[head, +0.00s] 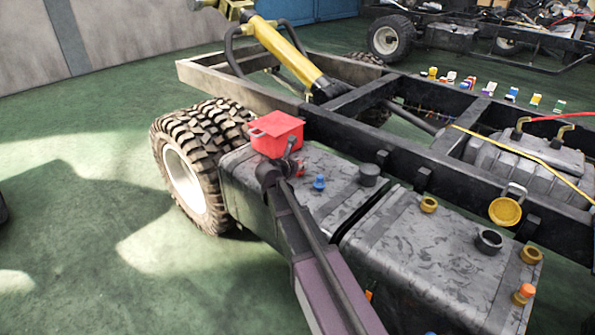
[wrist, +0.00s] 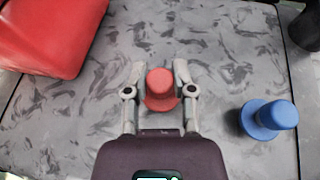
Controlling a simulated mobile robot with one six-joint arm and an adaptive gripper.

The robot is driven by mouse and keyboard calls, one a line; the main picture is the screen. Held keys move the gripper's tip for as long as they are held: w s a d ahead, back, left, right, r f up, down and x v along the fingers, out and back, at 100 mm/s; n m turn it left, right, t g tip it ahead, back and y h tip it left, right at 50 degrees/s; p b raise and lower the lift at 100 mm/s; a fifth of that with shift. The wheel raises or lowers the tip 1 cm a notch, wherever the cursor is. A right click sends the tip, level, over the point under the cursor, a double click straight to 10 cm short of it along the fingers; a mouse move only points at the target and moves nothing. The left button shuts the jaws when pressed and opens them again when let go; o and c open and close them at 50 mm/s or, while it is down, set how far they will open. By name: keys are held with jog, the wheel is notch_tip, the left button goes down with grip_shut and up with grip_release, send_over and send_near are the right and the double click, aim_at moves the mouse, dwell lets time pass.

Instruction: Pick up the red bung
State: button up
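The red bung (wrist: 160,84) stands on the grey tank top in the wrist view, a round cap on a wider base. My gripper (wrist: 160,70) is open, with one finger on each side of the bung. A gap shows at the left finger; the right finger is very near the bung, and I cannot tell whether it touches. In the head view the red bung (head: 300,168) is partly hidden by my gripper (head: 290,160) above the left tank.
A blue bung (wrist: 268,118) stands to the right of the red one. A red box (head: 276,133) sits at the tank's back left edge. A black cap (head: 369,174) and the chassis rail (head: 400,165) lie behind. A second tank (head: 435,260) stands to the right.

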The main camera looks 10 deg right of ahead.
grip_shut()
jog(key=shift+r, duration=0.2)
notch_tip(320, 180, up, 4)
jog(key=p, duration=0.4)
jog(key=shift+s+f, duration=0.1)
jog(key=shift+s, duration=0.05)
jog(key=s+a, duration=0.2)
jog(key=s, duration=0.5)
jog(key=s+a+p, duration=0.1)
jog(key=s+a, duration=0.2)
jog(key=s, duration=0.5)
jog(key=shift+r, duration=0.4)
